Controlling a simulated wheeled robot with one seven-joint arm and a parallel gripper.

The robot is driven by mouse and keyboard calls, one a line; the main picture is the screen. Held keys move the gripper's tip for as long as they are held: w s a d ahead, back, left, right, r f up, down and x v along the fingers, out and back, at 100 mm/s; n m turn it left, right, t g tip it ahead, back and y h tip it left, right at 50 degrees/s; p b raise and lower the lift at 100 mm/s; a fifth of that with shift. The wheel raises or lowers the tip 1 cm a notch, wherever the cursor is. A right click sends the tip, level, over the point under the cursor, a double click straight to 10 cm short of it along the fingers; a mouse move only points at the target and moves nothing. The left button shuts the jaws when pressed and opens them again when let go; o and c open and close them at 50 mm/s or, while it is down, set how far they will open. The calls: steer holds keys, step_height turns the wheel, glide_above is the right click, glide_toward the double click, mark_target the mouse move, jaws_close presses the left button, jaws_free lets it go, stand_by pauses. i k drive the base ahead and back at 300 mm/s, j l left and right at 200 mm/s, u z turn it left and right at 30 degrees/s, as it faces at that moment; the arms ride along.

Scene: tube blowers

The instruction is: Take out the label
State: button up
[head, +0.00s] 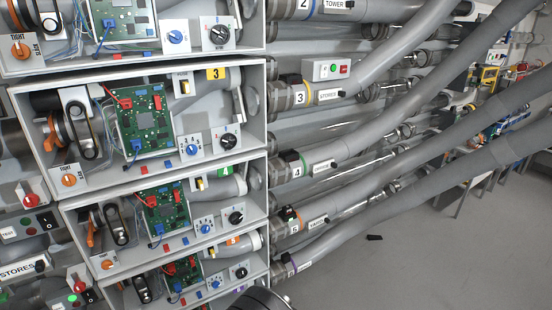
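Several white labels sit in holders with black ends along the grey tubes on the right of the units. A TOWER label (337,4) is at the top edge, by the number 2. A STORES label (328,96) is by the number 3. Another label (322,166) is by the number 4, and two more labels (317,223) (303,267) are lower down; their text is too small to read surely. My gripper's fingers are not in view.
Open-fronted grey units (150,185) with circuit boards and knobs are stacked on the left. A control box (326,69) with green and red buttons sits above the STORES tube. A small black object (374,238) lies on the floor (430,270), which is otherwise clear at lower right.

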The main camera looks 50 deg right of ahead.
mark_target(319, 167)
steer(key=z, duration=2.05)
